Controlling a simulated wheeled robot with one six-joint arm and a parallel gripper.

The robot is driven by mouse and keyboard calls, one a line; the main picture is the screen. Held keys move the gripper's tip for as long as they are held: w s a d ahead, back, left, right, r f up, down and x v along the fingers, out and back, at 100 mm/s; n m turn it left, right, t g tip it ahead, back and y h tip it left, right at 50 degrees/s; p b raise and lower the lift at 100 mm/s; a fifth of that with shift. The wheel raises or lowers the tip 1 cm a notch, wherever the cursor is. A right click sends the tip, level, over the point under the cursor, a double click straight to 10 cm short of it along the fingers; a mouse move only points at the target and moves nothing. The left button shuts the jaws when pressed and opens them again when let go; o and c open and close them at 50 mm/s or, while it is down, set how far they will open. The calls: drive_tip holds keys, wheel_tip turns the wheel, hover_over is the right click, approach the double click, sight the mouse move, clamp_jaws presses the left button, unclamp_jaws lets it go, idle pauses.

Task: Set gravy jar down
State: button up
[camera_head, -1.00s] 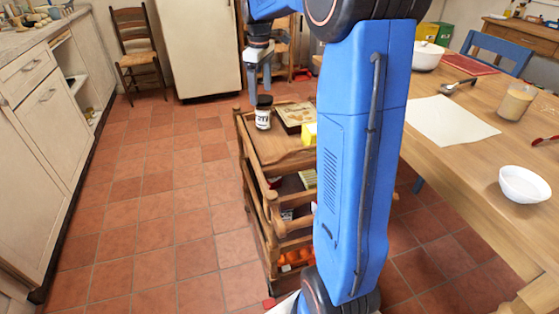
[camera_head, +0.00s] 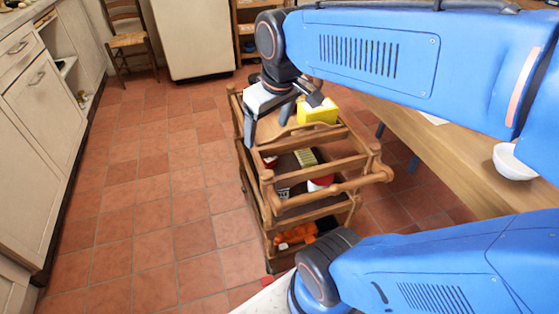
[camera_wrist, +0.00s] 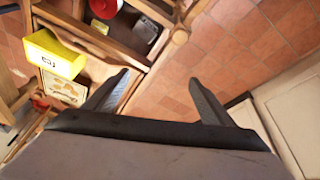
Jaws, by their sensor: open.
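My gripper (camera_head: 267,130) is open over the left front part of the wooden trolley's top (camera_head: 325,142). In the wrist view my gripper's spread fingers (camera_wrist: 155,95) have nothing visible between them except the trolley edge and floor tiles. No jar shows in either view now. The spot on the trolley top behind my gripper and wrist is hidden in the head view, so I cannot tell whether a jar stands there.
A yellow box (camera_head: 317,111) stands on the trolley top, and shows in the wrist view (camera_wrist: 55,53) beside a cream box (camera_wrist: 62,88). Lower shelves hold several items. A table with a white bowl (camera_head: 515,162) is at right. Tiled floor is clear at left.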

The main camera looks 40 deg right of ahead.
drive_tip(key=s+a+f+m+t, duration=0.1)
drive_tip(key=s+f, duration=0.3)
drive_tip(key=s, duration=0.3)
drive_tip(key=shift+s+a+f+m, duration=0.2)
drive_tip(key=shift+a+f+m, duration=0.1)
drive_tip(key=shift+a+f, duration=0.05)
